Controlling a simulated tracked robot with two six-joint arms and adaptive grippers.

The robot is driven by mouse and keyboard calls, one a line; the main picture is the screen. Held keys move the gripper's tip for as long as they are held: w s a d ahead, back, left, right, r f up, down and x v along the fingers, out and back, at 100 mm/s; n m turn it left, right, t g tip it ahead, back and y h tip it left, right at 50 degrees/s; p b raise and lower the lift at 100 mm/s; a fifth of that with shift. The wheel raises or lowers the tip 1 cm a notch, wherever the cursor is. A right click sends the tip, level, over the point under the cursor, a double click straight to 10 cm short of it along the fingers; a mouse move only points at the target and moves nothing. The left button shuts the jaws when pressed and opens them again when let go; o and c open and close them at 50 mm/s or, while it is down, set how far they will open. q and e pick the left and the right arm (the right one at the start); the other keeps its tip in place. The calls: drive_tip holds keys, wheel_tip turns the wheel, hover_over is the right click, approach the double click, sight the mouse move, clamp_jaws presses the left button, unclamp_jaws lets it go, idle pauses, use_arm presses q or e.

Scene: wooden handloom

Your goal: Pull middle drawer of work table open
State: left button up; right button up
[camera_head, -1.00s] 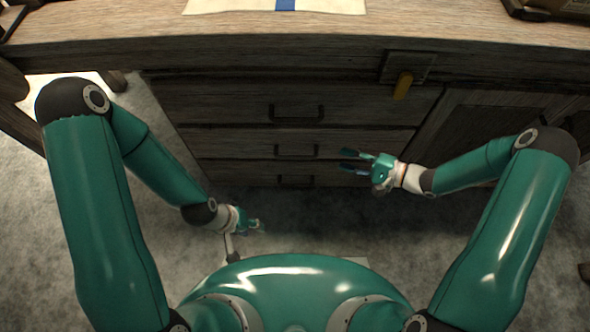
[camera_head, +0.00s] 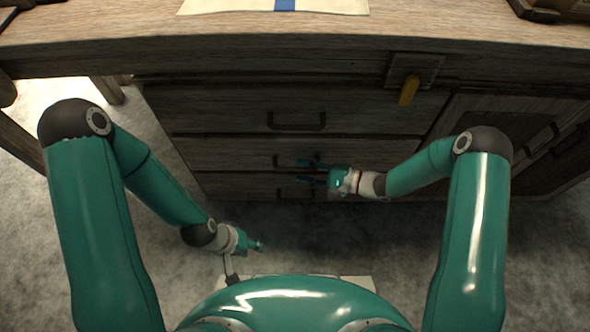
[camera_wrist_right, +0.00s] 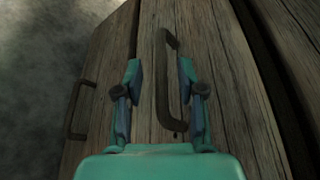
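The work table's middle drawer (camera_head: 225,154) is a dark wooden front, flush with the drawers above and below. Its dark bar handle (camera_head: 279,161) is partly hidden by my right gripper (camera_head: 304,171). In the right wrist view the handle (camera_wrist_right: 160,90) lies between the two spread fingers of my right gripper (camera_wrist_right: 160,72), with a gap on each side. Whether the fingers reach around the bar in depth I cannot tell. My left gripper (camera_head: 260,246) hangs low over the floor, away from the drawers; its finger opening is too small to judge.
The top drawer handle (camera_head: 296,121) is above and the bottom drawer (camera_head: 235,185) below. A yellow lever (camera_head: 408,91) hangs under the tabletop (camera_head: 450,32) at the right. A cabinet door (camera_head: 500,120) is right of the drawers. The grey floor (camera_head: 150,290) in front is open.

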sight(295, 168)
drive_tip(key=shift+x, duration=1.65)
clamp_jaws()
